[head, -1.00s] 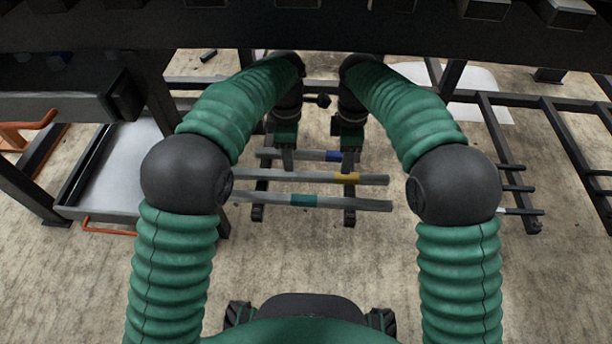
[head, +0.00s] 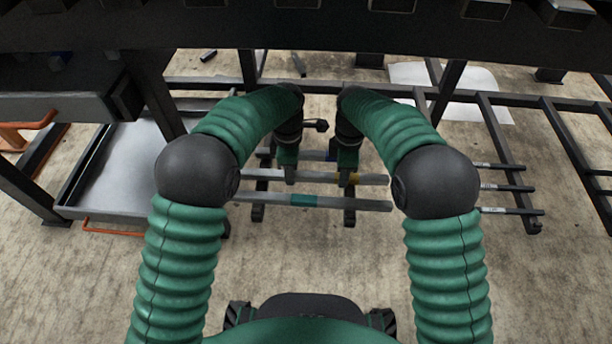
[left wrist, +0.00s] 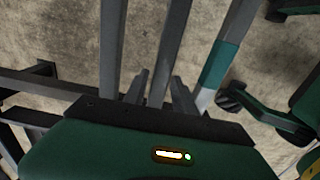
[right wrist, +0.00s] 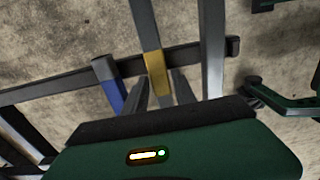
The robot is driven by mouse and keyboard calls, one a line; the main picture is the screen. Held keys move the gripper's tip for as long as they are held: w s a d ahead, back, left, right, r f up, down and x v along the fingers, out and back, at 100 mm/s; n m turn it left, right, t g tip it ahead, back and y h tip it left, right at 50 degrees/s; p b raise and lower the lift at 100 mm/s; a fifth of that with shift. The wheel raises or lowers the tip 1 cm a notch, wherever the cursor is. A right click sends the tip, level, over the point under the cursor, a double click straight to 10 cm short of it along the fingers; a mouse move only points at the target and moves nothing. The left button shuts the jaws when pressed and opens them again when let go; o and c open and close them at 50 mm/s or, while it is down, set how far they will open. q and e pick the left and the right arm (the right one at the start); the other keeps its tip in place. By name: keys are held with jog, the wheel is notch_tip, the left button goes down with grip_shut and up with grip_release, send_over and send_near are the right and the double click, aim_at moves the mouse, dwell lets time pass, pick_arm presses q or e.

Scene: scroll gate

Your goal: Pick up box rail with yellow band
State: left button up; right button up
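The box rail with the yellow band (head: 318,176) lies crosswise below my arms, in the middle of three grey rails. Its yellow band (right wrist: 157,72) shows in the right wrist view. My left gripper (head: 290,176) is over the rail's left part, and my right gripper (head: 348,178) is at the band. In both wrist views the fingers are apart, with this rail (left wrist: 169,55) running between them. I cannot tell whether the fingertips reach down beside it. The teal-banded rail (head: 303,201) lies nearer me. The blue-banded rail (right wrist: 110,85) lies beyond, mostly hidden by my arms.
Two dark supports (head: 349,214) carry the rails. A grey tray (head: 120,160) stands at left, and a dark rack with pegs (head: 510,187) stands at right. A dark beam (head: 300,35) crosses above my arms. The floor in front is clear.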

pick_arm(q)
grip_shut()
pick_arm(e)
grip_shut()
jog(key=shift+r, duration=0.1)
dwell(0.8)
